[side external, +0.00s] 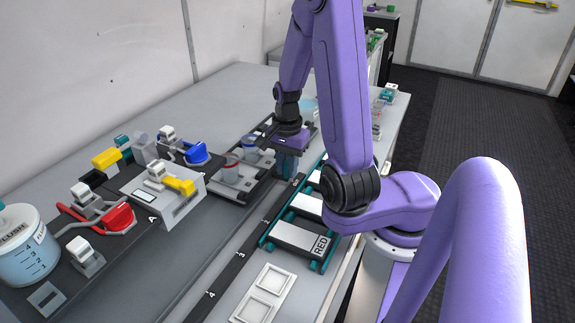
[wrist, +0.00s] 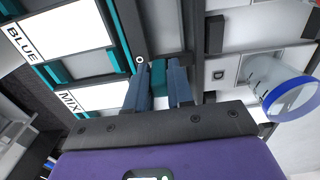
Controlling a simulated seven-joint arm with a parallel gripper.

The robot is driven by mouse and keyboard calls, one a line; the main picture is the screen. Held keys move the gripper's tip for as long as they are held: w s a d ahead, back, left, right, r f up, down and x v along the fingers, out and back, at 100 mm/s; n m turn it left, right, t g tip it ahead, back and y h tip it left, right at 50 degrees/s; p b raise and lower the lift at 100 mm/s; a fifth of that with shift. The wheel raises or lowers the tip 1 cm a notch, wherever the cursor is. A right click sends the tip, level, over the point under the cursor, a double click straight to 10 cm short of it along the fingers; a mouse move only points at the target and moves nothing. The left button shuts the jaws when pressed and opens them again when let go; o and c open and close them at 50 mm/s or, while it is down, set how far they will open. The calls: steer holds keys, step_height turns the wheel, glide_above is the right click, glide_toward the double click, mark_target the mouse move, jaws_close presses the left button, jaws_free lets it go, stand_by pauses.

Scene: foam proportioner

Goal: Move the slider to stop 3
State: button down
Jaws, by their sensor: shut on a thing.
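The slider is a small teal block (wrist: 158,76), seen between my two fingers in the wrist view. My gripper (wrist: 160,88) is shut on it. In the side view my gripper (side external: 287,166) points down over the far part of a long black rail (side external: 228,272). The rail carries white stop numbers; 4 is nearest the camera and 3 is the one beyond it. My gripper is well beyond the 3, toward the far end. The fingers hide most of the slider in the side view, and the exact stop under it cannot be read.
Right of the rail lies a teal-edged rack with white panels, one marked RED (side external: 306,238). Left of it are a grey box with a yellow valve (side external: 178,185), a red valve (side external: 112,217) and a FLUSH tank (side external: 27,250). A blue-rimmed clear cup (wrist: 280,88) stands near my gripper.

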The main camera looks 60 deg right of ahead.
steer(key=a, duration=2.5)
steer(key=c, duration=1)
jaws_free()
steer(key=shift+d, duration=0.1)
steer(key=shift+c, duration=0.2)
steer(key=shift+d, duration=0.1)
steer(key=d, duration=2.5)
steer(key=shift+d, duration=0.1)
step_height(320, 180, up, 17)
steer(key=shift+a+r, duration=0.15)
steer(key=shift+a, duration=0.05)
